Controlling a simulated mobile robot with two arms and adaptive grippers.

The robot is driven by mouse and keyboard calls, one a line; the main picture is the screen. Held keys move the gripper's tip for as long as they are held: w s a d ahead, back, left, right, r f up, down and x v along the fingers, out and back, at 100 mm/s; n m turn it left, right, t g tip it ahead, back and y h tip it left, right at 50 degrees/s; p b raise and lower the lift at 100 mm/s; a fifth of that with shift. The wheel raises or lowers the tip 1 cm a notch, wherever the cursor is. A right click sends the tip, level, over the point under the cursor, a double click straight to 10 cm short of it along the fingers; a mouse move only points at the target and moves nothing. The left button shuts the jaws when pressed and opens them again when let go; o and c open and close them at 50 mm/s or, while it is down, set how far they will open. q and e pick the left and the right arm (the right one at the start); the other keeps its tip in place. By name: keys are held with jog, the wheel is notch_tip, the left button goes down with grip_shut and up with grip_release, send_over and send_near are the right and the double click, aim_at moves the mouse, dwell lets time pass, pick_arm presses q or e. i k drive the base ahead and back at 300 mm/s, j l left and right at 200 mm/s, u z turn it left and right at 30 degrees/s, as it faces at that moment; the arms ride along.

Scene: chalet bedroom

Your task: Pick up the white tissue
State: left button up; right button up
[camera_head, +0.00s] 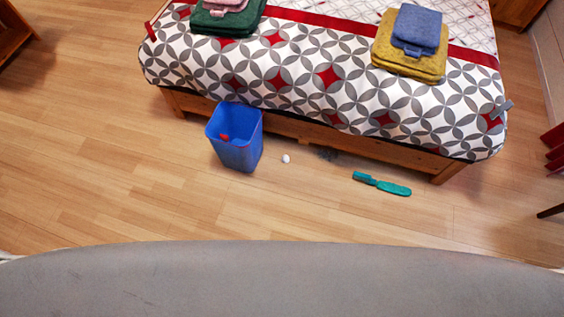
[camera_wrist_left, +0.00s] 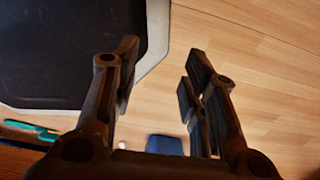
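A small white thing (camera_head: 286,158), which looks like the crumpled white tissue, lies on the wooden floor just right of the blue bin, in front of the bed. My left gripper shows only in the left wrist view (camera_wrist_left: 160,75). Its two dark fingers are apart with only floor and part of my body seen between and beyond them, so it is open and empty. The gripper is well away from the tissue. My right gripper is in neither view.
The open blue bin (camera_head: 236,155) holds something red. A teal brush (camera_head: 382,184) and a dark grey clump (camera_head: 327,153) lie near the bed (camera_head: 300,75). Folded towels (camera_head: 408,62) rest on top. A grey item (camera_head: 501,109) hangs at its right corner. The floor in front is clear.

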aim_at(284, 159)
jog(key=i+l, duration=0.1)
jog(key=l, duration=0.15)
jog(key=i+l, duration=0.15)
jog(key=i+l+u, duration=0.15)
jog(key=l+u, duration=0.15)
jog(key=l, duration=0.15)
jog(key=l+u, duration=0.3)
jog(key=l, duration=0.15)
jog(key=i+l+u, duration=0.1)
jog(key=l+u, duration=0.2)
jog(key=l, duration=0.2)
jog(key=u, duration=0.4)
